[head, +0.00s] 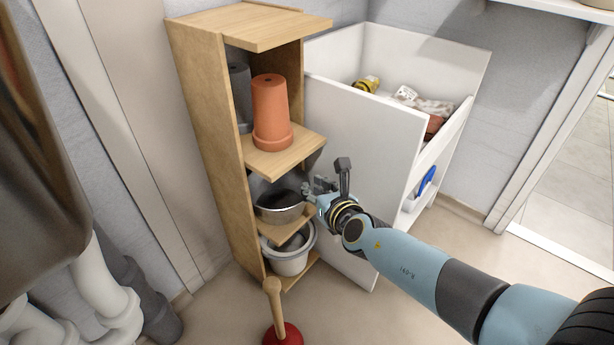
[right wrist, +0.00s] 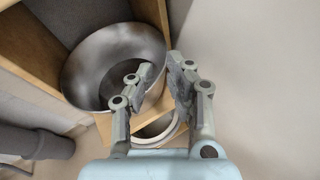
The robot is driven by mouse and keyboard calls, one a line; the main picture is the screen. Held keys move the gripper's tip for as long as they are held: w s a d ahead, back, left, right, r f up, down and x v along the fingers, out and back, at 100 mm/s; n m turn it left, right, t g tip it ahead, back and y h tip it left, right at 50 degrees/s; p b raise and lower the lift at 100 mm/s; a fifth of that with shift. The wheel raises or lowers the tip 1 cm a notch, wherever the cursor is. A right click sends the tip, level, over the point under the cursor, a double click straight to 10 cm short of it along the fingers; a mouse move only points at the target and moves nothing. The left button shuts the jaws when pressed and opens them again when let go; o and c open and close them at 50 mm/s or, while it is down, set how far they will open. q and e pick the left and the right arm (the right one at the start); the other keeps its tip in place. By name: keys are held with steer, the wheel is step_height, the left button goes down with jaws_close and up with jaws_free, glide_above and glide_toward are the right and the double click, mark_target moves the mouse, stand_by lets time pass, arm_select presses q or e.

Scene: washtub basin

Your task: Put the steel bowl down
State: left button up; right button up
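The steel bowl (head: 279,206) sits on the lower middle shelf board (head: 287,235) of the wooden shelf unit, its open side up. In the right wrist view the bowl (right wrist: 105,50) fills the upper left, above a wooden board. My right gripper (head: 325,182) is at the bowl's right side. In the right wrist view my right gripper (right wrist: 161,72) has its fingers apart, one over the bowl's inside and one outside the rim, with bowl wall visible between them. Contact with the wall is unclear. My left gripper is not in view.
A terracotta pot (head: 270,112) stands one shelf higher beside a grey object. A white bucket (head: 287,258) stands below the bowl. A plunger (head: 277,310) stands in front. A white cabinet (head: 362,130) adjoins on the right. Pale pipes (head: 110,300) occupy the lower left.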

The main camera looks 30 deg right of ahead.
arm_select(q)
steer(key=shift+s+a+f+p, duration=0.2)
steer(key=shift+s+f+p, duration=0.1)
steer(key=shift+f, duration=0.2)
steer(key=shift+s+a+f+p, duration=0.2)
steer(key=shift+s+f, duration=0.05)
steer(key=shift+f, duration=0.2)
arm_select(e)
steer(key=v, duration=0.6)
steer(key=shift+s, duration=0.15)
